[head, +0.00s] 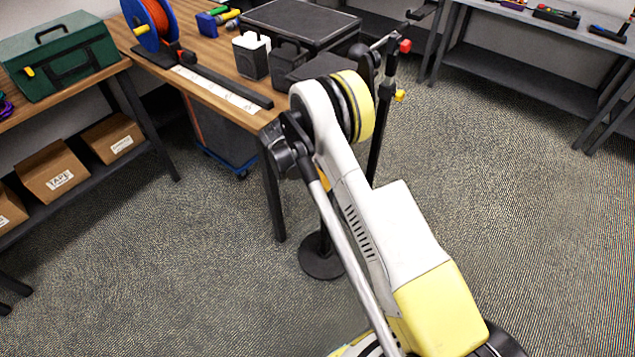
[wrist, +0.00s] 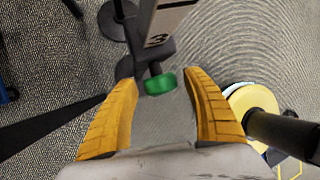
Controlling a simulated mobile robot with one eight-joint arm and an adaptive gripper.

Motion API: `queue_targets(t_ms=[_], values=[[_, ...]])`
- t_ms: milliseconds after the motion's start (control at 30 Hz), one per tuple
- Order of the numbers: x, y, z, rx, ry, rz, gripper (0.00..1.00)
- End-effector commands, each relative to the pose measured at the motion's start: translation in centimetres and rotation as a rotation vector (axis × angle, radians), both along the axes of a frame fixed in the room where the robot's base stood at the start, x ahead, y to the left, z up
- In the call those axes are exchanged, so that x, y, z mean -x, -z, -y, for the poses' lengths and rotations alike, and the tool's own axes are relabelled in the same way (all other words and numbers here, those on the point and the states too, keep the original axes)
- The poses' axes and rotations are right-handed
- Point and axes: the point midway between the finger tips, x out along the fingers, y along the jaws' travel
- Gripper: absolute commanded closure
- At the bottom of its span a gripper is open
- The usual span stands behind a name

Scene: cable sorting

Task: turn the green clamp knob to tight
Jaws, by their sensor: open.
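The green clamp knob (wrist: 160,84) shows in the wrist view as a short, ribbed green cylinder on a dark clamp (wrist: 157,55). My gripper (wrist: 162,77) is open, with its two yellow fingers spread either side of the knob. The knob lies between the fingertips in the picture, with a gap on both sides. Whether it is at the same depth as the tips I cannot tell. In the head view my arm hides the knob, and I cannot make out my gripper there.
A black stand pole (head: 379,130) rises behind my arm, with a round base (head: 321,263) on the carpet. A red knob (head: 405,46) sits near its top. The wooden workbench (head: 205,50) holds a cable reel (head: 150,20) and a black case (head: 300,22). Open carpet lies right.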

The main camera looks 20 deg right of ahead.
Motion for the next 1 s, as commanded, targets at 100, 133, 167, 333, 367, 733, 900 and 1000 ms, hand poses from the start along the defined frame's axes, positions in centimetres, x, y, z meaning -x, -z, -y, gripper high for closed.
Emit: queue_targets(t_ms=[100,133,167,333,367,733,900,1000], values=[[0.00,-0.02,-0.01,0.000,0.000,0.000,0.62],[0.00,-0.02,-0.01,0.000,0.000,0.000,0.71],[0.00,-0.03,-0.01,0.000,0.000,0.000,0.81],[0.01,-0.02,-0.01,0.000,0.000,0.000,0.95],[0.02,-0.02,-0.01,-0.001,0.001,0.001,0.95],[0.18,-0.08,0.08,-0.078,0.002,0.104,0.95],[0.22,-0.04,0.11,-0.154,0.002,0.209,0.95],[0.29,-0.03,0.17,-0.200,0.004,0.274,0.95]])
